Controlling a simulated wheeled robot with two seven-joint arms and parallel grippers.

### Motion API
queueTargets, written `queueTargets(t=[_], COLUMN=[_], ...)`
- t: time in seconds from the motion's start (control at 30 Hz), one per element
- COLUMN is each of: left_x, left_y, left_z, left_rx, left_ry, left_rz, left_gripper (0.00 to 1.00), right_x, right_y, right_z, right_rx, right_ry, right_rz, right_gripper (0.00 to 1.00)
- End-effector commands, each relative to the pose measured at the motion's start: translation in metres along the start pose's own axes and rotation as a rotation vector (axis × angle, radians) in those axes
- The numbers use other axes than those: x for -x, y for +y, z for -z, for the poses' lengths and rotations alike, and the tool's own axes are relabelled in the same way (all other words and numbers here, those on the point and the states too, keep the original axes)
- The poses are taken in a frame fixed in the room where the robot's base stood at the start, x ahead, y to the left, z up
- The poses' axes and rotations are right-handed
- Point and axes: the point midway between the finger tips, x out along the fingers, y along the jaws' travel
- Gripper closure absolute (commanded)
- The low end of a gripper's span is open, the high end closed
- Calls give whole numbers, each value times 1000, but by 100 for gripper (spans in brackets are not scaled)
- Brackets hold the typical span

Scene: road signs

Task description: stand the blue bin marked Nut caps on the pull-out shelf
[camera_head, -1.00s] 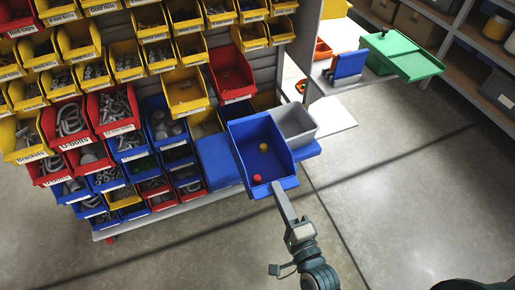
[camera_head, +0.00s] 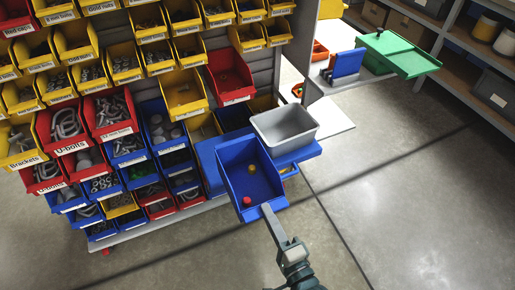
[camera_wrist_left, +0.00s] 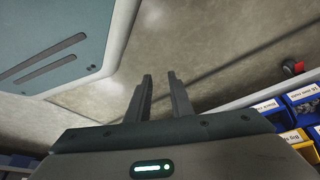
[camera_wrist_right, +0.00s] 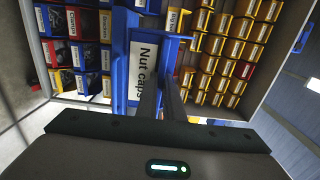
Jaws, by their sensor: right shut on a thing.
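The blue Nut caps bin (camera_head: 238,160) hangs in the air in front of the rack in the head view, with a red and a yellow cap inside. Its Nut caps label (camera_wrist_right: 143,65) shows in the right wrist view. My right gripper (camera_head: 268,210) is shut on the bin's front wall. The blue pull-out shelf (camera_head: 307,152) is behind the bin and partly hidden by it. My left gripper (camera_wrist_left: 160,76) shows only in the left wrist view, with its fingers a little apart and nothing between them.
A grey bin (camera_head: 284,138) stands on the right part of the shelf. The rack left of it holds many yellow, red and blue bins, such as the U-bolts bin (camera_head: 72,150). A green tray (camera_head: 400,52) is at the back right. The floor at right is clear.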

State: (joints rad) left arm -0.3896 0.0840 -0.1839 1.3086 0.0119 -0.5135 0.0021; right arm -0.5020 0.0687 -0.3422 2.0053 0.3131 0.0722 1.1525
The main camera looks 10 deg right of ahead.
Motion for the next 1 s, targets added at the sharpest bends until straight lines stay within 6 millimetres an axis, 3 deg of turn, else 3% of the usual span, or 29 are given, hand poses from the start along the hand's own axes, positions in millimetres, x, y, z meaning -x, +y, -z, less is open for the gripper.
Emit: queueTargets(t=[0.57,0.77,1.0], left_x=[-5,-7,-7], left_y=[0,-6,-17], left_z=[-4,-12,-30], left_rx=[1,3,11], left_ry=[-3,-47,-146], left_rz=[0,6,16], left_gripper=[80,80,80], right_x=[-8,-40,-93], right_y=[5,6,6], right_z=[-2,-2,-2], right_rx=[0,-2,-1], right_ry=[-3,-2,-2], right_rz=[2,5,5], right_gripper=[100,100,100])
